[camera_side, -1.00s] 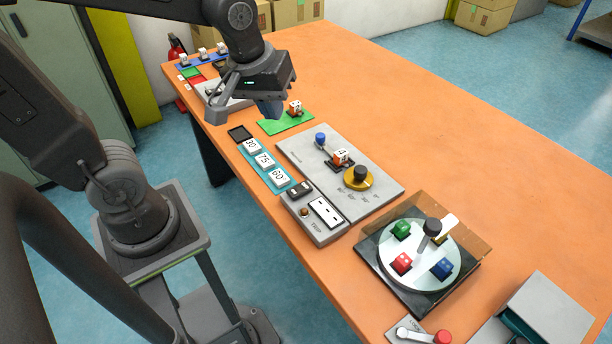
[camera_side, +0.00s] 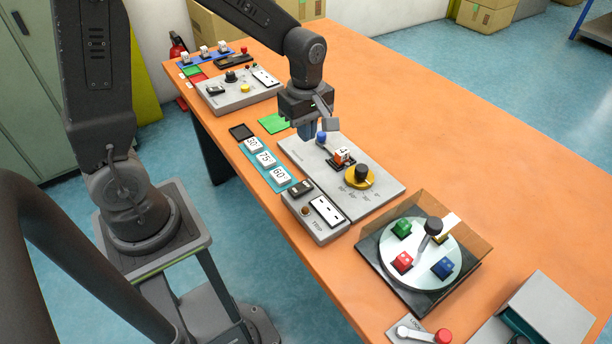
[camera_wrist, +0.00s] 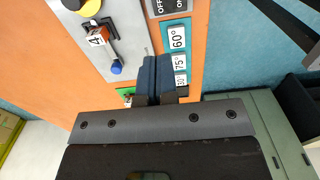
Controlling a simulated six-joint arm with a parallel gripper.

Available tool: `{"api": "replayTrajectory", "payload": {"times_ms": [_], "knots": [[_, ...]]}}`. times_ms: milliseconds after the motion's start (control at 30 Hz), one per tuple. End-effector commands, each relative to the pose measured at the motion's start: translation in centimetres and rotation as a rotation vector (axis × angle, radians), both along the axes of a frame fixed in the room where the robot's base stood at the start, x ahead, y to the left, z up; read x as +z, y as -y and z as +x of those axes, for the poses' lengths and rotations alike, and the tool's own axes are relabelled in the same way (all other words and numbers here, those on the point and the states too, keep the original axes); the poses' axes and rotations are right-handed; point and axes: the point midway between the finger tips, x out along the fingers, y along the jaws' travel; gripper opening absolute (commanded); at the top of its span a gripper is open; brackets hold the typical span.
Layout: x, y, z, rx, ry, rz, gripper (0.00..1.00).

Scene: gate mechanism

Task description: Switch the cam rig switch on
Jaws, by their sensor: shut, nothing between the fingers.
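The grey cam rig panel (camera_side: 369,195) lies on the orange table. It carries a blue-knobbed lever (camera_side: 321,137), a numbered white-and-orange block (camera_side: 342,156) on a dark track and a yellow dial with a black knob (camera_side: 360,178). Beside its near edge is a grey box with a black rocker switch (camera_side: 301,188). In the wrist view, the OFF/ON labelled switch (camera_wrist: 168,8) is partly cut off at the top. My gripper (camera_side: 306,133) is shut and empty above the panel's back-left end, near the blue knob. In the wrist view its fingers (camera_wrist: 155,62) are together.
A teal strip with number tiles (camera_side: 266,160) lies left of the panel. A green mat (camera_side: 273,123) and another grey control panel (camera_side: 240,91) stand farther back. A glass-walled turntable (camera_side: 420,249) with coloured blocks stands in front.

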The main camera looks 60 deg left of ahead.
Motion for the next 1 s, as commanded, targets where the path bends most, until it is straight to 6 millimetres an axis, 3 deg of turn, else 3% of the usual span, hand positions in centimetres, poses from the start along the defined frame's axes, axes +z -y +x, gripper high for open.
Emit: {"api": "replayTrajectory", "payload": {"times_ms": [267, 700, 1000], "knots": [[-2.0, 0.0, -0.1, -0.002, -0.005, 0.000, 0.00], [-10.8, 0.0, -0.2, -0.002, -0.006, 0.000, 0.00], [-13.8, 0.0, 0.0, -0.002, -0.001, 0.000, 0.00]]}}
